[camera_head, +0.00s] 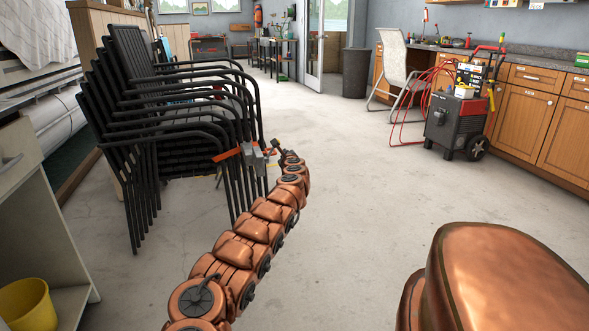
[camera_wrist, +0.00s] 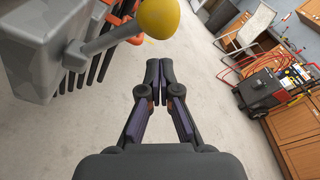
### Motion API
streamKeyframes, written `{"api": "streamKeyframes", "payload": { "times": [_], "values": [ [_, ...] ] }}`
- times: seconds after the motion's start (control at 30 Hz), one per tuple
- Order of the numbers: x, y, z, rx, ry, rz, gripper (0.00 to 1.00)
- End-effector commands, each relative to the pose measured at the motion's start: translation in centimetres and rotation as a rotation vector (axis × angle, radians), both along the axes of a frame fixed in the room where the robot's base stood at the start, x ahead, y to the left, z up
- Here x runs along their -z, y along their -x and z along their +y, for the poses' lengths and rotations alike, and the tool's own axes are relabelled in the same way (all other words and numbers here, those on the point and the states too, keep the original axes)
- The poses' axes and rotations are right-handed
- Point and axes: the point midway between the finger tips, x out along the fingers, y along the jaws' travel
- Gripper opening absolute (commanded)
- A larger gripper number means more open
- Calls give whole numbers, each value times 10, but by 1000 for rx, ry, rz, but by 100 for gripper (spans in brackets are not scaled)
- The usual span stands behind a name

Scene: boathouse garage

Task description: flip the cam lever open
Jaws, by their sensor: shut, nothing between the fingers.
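The cam lever (camera_wrist: 108,42) is a grey rod with a yellow ball knob (camera_wrist: 157,17), at the upper left of the wrist view. It joins a grey metal housing (camera_wrist: 35,45). In the head view the grey housing (camera_head: 252,157) sits on an orange bar (camera_head: 226,155) at the front of the stacked chairs; the lever is too small to make out there. My gripper (camera_wrist: 160,70) is shut and empty, its fingertips below the knob in the wrist picture and apart from it there. In the head view my gripper (camera_head: 276,144) is just right of the housing.
Stacked black chairs (camera_head: 165,110) stand close on the left. A cart with red hoses (camera_head: 457,120) and a pale chair (camera_head: 397,65) stand by wooden cabinets (camera_head: 522,110) on the right. A yellow bucket (camera_head: 27,304) is at lower left. The middle floor is clear.

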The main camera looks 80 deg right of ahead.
Motion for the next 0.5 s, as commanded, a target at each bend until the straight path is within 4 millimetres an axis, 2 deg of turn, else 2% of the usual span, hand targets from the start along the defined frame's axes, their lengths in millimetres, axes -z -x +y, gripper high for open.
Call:
{"api": "streamKeyframes", "payload": {
  "times": [0.07, 0.2, 0.5],
  "values": [
    [11, -1, -3, -3, -2, 1, 0],
    [4, 1, 2, -1, 0, -1, 0],
    [3, 6, 15, -2, -2, -1, 0]
  ]
}}
